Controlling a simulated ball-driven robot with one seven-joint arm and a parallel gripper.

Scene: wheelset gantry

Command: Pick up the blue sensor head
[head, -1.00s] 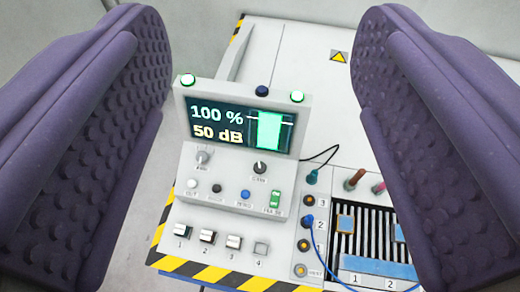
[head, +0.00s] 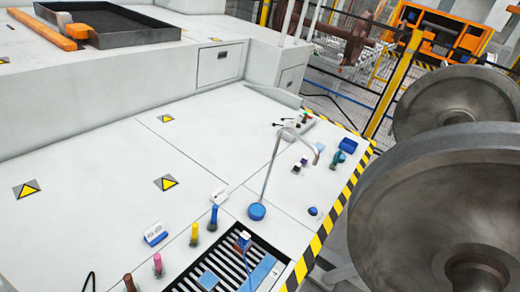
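My gripper is out of view. A small blue block (head: 242,241) with an orange-brown mark stands at the upper end of the black ribbed tray (head: 190,284) at the bottom of the head view. A blue cable runs down from it. It looks like the blue sensor head, but it is too small to be sure. Flat light-blue pieces (head: 264,270) lie on the same tray.
Bottles, one blue (head: 213,217), stand left of the tray. A thin bent stand on a blue base (head: 257,212) rises beyond it. Small items lie near the striped edge (head: 335,212). Large steel wheels (head: 440,205) are at right. The white bench (head: 95,175) is mostly clear.

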